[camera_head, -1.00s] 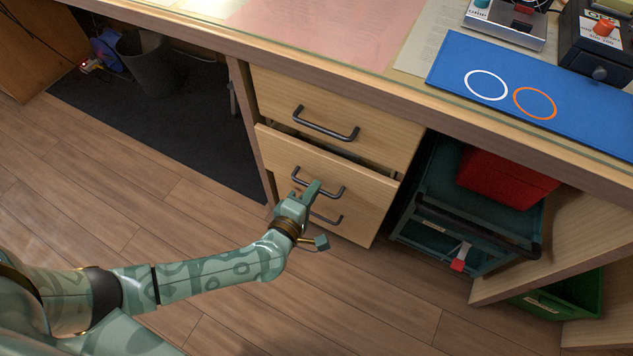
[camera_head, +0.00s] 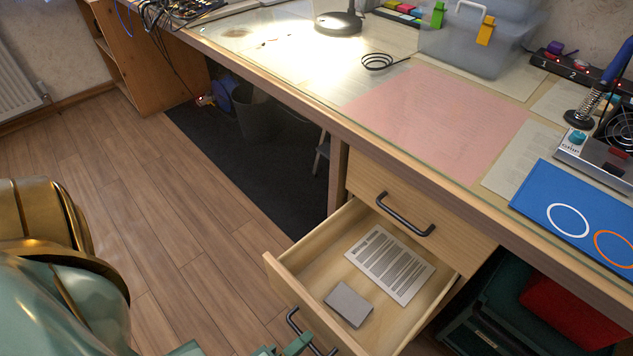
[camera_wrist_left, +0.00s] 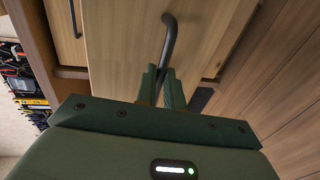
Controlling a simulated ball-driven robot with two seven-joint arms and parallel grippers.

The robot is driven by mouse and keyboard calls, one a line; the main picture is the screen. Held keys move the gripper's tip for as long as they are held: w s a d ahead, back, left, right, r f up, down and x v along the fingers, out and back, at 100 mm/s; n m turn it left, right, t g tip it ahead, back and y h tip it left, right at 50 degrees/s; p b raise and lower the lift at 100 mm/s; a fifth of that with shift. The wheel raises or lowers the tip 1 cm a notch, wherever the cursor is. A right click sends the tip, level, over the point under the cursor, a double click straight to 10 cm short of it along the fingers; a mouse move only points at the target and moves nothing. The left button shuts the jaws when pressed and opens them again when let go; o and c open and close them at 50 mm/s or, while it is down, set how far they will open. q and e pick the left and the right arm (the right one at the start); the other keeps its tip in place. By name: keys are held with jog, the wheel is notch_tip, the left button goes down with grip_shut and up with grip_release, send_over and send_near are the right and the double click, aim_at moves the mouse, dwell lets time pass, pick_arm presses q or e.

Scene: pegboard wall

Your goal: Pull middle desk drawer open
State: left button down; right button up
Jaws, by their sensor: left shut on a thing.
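The middle desk drawer (camera_head: 327,239) stands well out from the desk, with a printed sheet (camera_head: 391,265) and a small grey card or booklet (camera_head: 349,305) inside. Its dark bar handle (camera_head: 294,319) is on the front panel at the bottom of the head view. My left gripper (camera_head: 292,346) is at that handle, partly cut off by the frame edge. In the left wrist view, its green fingers (camera_wrist_left: 161,86) are shut on the handle (camera_wrist_left: 168,42), which rises from between them. My right gripper is not in view.
The closed top drawer (camera_head: 380,190) with its own handle is above. To its right is a dark teal cart or crate (camera_head: 490,310) with a red box (camera_head: 572,312) under the desk. A bin (camera_head: 262,118) stands on the dark mat. Open wooden floor (camera_head: 190,220) lies to the left.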

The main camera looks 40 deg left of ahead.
pick_arm(q)
jog(key=shift+v, duration=0.95)
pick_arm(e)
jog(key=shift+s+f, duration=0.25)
pick_arm(q)
jog(key=shift+d+f, duration=0.1)
jog(key=shift+f, duration=0.15)
jog(key=c, duration=1.5)
grip_release()
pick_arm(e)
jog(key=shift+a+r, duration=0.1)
